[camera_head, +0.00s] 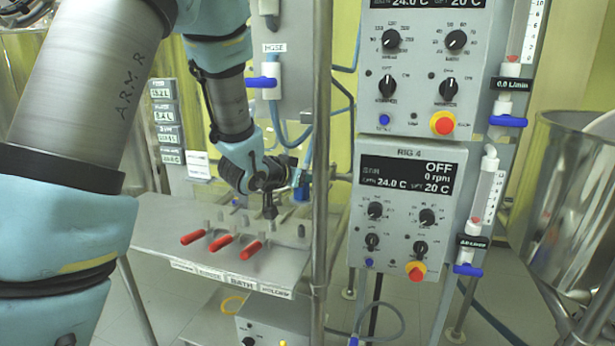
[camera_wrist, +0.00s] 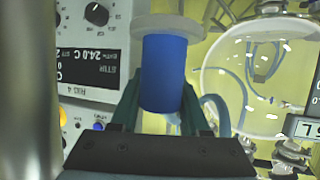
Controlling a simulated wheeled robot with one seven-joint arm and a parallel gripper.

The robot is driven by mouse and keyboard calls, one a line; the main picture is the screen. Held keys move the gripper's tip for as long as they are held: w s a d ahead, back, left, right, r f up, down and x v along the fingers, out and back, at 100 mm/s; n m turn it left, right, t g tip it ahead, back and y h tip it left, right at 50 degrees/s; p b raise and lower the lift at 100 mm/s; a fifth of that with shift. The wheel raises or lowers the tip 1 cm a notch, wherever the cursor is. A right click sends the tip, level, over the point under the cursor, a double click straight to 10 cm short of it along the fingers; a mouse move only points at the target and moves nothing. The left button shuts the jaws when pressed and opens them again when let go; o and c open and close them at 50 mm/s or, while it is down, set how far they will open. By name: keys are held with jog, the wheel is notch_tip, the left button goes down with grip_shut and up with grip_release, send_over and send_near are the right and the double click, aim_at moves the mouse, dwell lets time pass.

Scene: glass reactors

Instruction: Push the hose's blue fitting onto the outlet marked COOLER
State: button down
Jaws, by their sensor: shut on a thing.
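My gripper (camera_head: 291,180) is shut on the hose's blue fitting (camera_wrist: 165,72), which fills the space between its fingers in the wrist view. In the head view the fitting (camera_head: 301,191) is a small blue patch at the jaws, beside a steel post. A pale blue hose (camera_wrist: 220,112) curves behind the gripper in the wrist view. Below the gripper in the head view is a grey bench (camera_head: 165,235) with short grey outlets (camera_head: 301,231) and red-handled valves (camera_head: 250,250). The front labels include BATH (camera_head: 242,284); I cannot clearly read COOLER. The fitting appears above the bench, apart from the outlets.
The steel post (camera_head: 320,150) stands close to the right of my gripper. Control boxes (camera_head: 410,210) with knobs are further right. A round glass vessel (camera_wrist: 255,75) shows in the wrist view.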

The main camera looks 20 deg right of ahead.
aim_at(307, 168)
jog(key=shift+a+r+p, duration=0.1)
jog(key=shift+p, duration=0.8)
jog(key=shift+r+p, duration=1.45)
jog(key=shift+r, duration=0.4)
